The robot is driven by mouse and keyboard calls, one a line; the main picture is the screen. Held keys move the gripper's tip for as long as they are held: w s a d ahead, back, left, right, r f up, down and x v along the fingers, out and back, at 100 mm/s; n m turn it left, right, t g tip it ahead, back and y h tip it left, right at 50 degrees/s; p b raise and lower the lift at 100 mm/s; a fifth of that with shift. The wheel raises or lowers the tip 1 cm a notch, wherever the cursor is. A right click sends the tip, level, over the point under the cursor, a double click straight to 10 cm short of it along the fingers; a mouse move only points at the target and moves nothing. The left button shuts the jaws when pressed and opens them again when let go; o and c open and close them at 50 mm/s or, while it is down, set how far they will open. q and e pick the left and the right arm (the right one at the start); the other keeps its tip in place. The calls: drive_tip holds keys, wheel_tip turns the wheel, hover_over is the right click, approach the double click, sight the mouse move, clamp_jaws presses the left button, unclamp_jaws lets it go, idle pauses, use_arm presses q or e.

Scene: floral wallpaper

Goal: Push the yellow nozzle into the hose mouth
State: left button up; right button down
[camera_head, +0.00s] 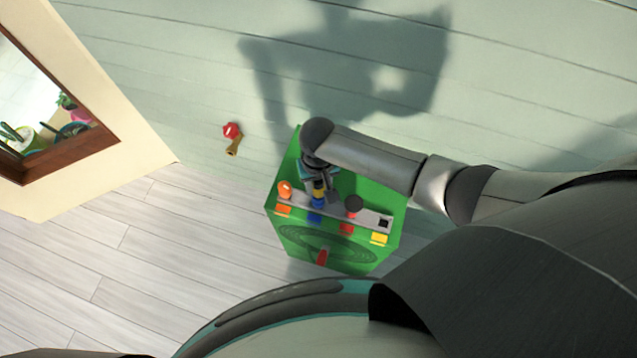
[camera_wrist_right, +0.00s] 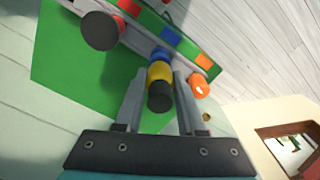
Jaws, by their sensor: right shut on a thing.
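My right gripper (camera_head: 318,186) points down at the green box, with its wrist over the box's far edge. In the right wrist view its two fingers (camera_wrist_right: 160,100) stand either side of the yellow nozzle (camera_wrist_right: 159,74), which has a black end toward the gripper. The gripper is shut on this nozzle. A blue piece (camera_wrist_right: 161,54), perhaps the hose mouth, lies in line beyond the yellow band on the grey strip. Whether the nozzle is inside it or only touching, I cannot tell. In the head view the yellow shows just above the blue. My left gripper is not in view.
The green box (camera_head: 335,262) carries a grey strip (camera_head: 370,216) with an orange knob (camera_head: 285,188), a dark round knob (camera_head: 354,203) and coloured tabs. A red and brass-coloured piece (camera_head: 232,138) lies apart at the upper left. A framed opening (camera_head: 60,150) stands left.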

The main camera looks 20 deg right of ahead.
drive_tip(key=shift+f, duration=0.4)
drive_tip(key=shift+c, duration=2.1)
unclamp_jaws()
wheel_tip(320, 180, up, 15)
drive_tip(key=p, duration=0.3)
